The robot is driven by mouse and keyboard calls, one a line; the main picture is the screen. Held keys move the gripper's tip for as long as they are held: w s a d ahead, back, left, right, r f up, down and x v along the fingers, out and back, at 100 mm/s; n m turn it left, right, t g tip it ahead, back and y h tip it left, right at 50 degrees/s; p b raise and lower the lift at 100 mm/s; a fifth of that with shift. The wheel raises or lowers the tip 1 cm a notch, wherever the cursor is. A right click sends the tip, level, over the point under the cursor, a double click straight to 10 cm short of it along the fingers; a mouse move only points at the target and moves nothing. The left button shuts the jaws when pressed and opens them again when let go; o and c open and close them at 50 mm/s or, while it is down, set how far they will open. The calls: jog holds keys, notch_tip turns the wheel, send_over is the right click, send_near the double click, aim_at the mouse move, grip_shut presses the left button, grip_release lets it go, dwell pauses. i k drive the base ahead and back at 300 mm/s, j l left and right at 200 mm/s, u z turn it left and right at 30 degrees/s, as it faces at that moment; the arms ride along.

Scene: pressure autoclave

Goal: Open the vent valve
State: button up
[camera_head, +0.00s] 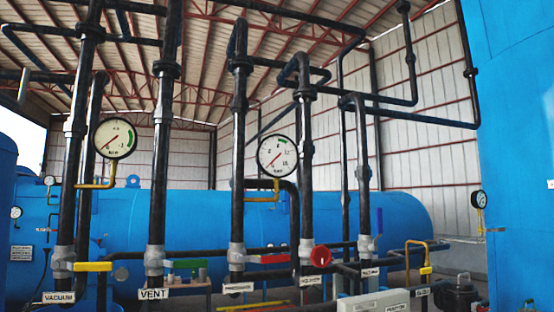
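The vent valve (154,260) is a grey fitting low on a dark vertical pipe at centre left. A white label reading VENT (153,294) hangs just below it. A green lever handle (187,264) points sideways to the right from this valve, across the pipe's line. My gripper is not in view.
A yellow handle (92,267) is on the vacuum pipe to the left. A red handle (268,259) and a red handwheel (320,256) are to the right. Two gauges (116,138) (277,156) sit among the pipes. A large blue tank (210,215) lies behind.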

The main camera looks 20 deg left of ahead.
aim_at(193, 263)
jog(key=u, duration=1.5)
